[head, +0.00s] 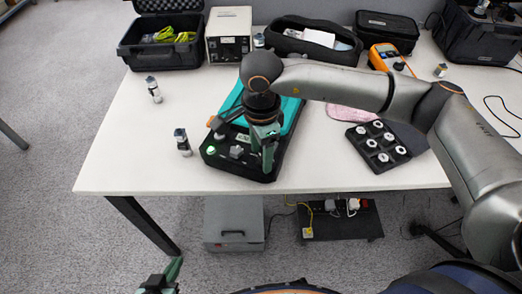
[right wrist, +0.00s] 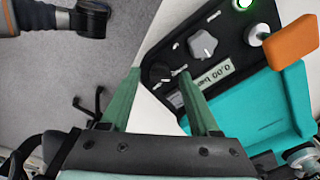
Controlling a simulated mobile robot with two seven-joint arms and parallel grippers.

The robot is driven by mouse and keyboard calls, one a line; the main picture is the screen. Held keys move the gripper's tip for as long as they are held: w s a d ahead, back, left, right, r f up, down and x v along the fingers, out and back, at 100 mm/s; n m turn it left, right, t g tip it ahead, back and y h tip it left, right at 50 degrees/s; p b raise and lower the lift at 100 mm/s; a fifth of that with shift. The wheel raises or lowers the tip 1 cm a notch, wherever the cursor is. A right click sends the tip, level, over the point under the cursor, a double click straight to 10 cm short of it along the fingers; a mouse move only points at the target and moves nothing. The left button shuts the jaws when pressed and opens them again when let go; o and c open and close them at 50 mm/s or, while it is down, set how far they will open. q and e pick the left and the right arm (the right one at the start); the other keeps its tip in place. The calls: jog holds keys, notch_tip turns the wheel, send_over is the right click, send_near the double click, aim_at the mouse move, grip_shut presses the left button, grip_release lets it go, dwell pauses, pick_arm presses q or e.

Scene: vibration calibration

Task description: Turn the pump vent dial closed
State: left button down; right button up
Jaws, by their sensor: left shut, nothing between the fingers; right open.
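The pump unit is a black panel (head: 216,161) with a teal part (head: 290,112), near the table's front edge. In the right wrist view its panel has a black dial (right wrist: 160,72) with a light mark, a larger grey knob (right wrist: 203,44) and a 0.00 bar display (right wrist: 213,76). I cannot read which control is the vent. My right gripper (head: 266,160) points down over the panel, open. In its wrist view the black dial appears between the fingertips; contact cannot be told. My left gripper (head: 165,276) is shut and empty, low in front of the table.
An orange handle (right wrist: 292,42) and a green light (right wrist: 243,4) are on the unit. Small metal cylinders (head: 154,90) (head: 182,142) stand to its left. A black tray of white discs (head: 362,157) lies to its right. Cases and instruments line the back. The table's left side is mostly clear.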

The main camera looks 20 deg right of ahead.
aim_at(261, 157)
jog(key=shift+r, duration=0.15)
notch_tip(261, 157, up, 12)
jog(key=shift+r+p, duration=0.15)
jog(key=shift+p, duration=0.2)
jog(key=shift+s, duration=0.15)
dwell(0.3)
